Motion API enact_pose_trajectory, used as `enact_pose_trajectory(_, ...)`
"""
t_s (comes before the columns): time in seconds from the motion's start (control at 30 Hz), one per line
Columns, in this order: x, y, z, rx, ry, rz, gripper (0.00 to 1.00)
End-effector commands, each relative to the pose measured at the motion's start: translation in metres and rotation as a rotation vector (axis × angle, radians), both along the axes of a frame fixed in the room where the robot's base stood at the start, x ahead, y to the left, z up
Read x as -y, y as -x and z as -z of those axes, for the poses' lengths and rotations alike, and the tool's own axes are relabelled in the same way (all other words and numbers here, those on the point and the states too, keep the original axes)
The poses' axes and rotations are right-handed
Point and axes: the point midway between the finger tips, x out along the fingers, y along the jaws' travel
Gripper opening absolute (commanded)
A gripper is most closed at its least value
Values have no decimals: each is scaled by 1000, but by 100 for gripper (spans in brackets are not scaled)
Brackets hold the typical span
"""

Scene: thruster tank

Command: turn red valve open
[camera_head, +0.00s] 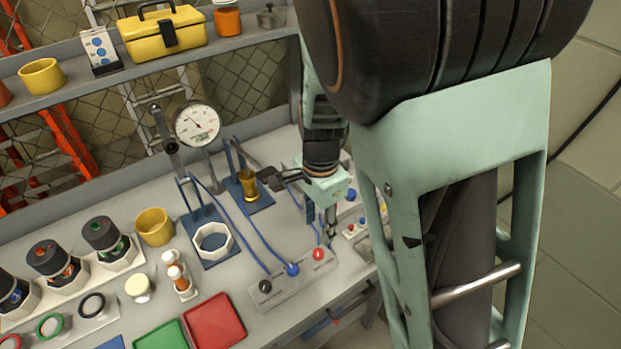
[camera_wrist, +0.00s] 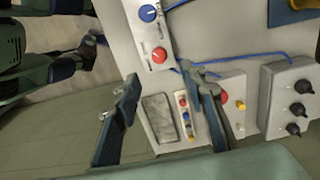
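The red valve is a round red knob (camera_head: 319,254) at the right end of a grey panel (camera_head: 290,283) near the bench's front edge. In the wrist view, the red knob (camera_wrist: 159,54) sits below a blue knob (camera_wrist: 147,13) on the same pale panel. My gripper (camera_wrist: 160,78) is open, its two dark fingers spread apart. The red knob shows above the gap between the fingertips, with nothing held. I cannot tell the height gap. In the head view my wrist hangs over the bench just up from the red knob, and the fingers are hard to make out.
A black knob (camera_head: 265,286) and the blue knob (camera_head: 292,269) share the panel; blue hoses run behind. In the wrist view, a small button panel (camera_wrist: 185,112) and a box with black knobs (camera_wrist: 292,100) stand nearby. A gold cup (camera_head: 248,184) and gauge (camera_head: 197,123) stand behind.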

Motion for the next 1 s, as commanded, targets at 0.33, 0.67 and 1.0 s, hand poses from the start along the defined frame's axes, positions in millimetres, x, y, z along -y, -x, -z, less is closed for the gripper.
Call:
enact_pose_trajectory(0.33,2,2,60,-6,4,2,39)
enact_pose_trajectory(0.67,1,1,101,-2,0,0,39)
enact_pose_trajectory(1.0,0,1,105,-1,0,-2,39)
